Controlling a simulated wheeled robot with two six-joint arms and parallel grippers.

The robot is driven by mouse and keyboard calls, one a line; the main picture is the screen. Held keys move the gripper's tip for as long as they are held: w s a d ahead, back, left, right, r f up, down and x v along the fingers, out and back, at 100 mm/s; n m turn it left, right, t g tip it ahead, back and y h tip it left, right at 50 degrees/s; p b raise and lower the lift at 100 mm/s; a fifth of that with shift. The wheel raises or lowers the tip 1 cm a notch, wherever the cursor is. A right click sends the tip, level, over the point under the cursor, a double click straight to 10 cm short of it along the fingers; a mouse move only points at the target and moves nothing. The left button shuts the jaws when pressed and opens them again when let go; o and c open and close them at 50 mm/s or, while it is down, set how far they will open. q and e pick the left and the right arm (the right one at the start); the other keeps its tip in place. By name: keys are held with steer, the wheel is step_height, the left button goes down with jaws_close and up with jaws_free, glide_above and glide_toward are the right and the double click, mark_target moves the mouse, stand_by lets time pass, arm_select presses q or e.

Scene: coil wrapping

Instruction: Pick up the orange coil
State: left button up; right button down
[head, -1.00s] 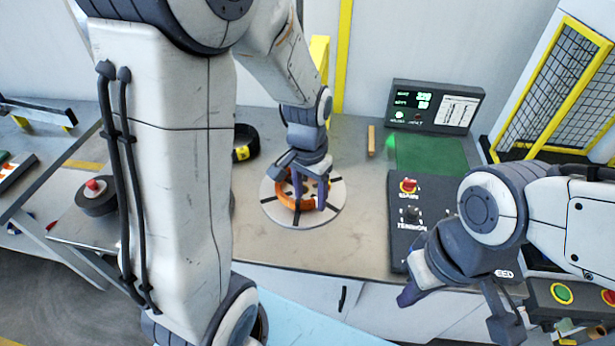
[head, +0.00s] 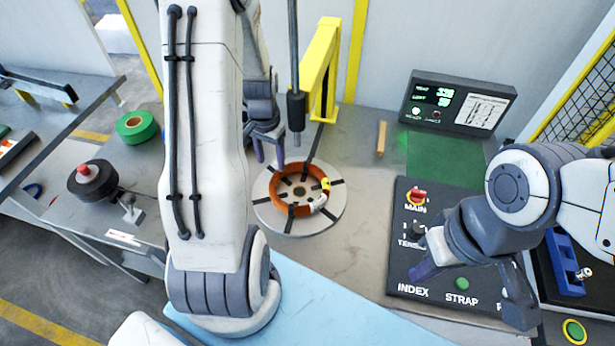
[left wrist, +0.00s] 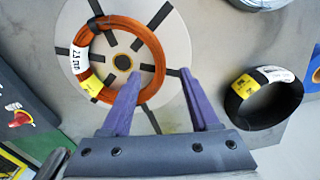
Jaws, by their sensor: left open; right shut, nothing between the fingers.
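The orange coil (head: 273,187) lies flat on the round, light turntable (head: 268,218) with dark radial slots. It carries a yellow label and a white label, which also show on the coil in the left wrist view (left wrist: 157,62). My left gripper (head: 268,160) is open above the far left side of the turntable. In the left wrist view its purple fingers (left wrist: 160,85) are spread and empty, one overlapping the coil's rim in the picture, the other outside it. My right gripper (head: 465,285) is at the right, over the control panel's front, holding nothing.
A control panel (head: 412,262) with knobs and buttons lies right of the turntable. A yellow post (head: 322,70) and a hanging dark tool (head: 296,110) stand behind it. A black coil (left wrist: 262,97) lies beside the turntable. A green tape roll (head: 137,126) sits on the left.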

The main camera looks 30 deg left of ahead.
mark_target(275, 174)
arm_select(q)
steer(key=shift+w+a+f, duration=0.15)
steer(key=shift+w+f, duration=0.05)
steer(key=shift+w, duration=0.05)
steer(key=shift+f, duration=0.3)
steer(key=shift+w+f+p, duration=0.25)
steer(key=shift+f+p, duration=0.3)
steer(key=shift+f, duration=0.6)
steer(key=f+p, duration=0.1)
steer(key=f, duration=0.2)
steer(key=shift+d+f, duration=0.1)
steer(key=shift+d, duration=0.1)
steer(key=shift+f, duration=0.6)
jaws_close()
arm_select(e)
steer(key=shift+w+a+r, duration=0.1)
steer(key=shift+w+r, duration=0.1)
steer(key=shift+r, duration=0.4)
steer(key=shift+w+r, duration=0.2)
steer(key=shift+r, duration=0.35)
arm_select(q)
steer(key=shift+r, duration=0.1)
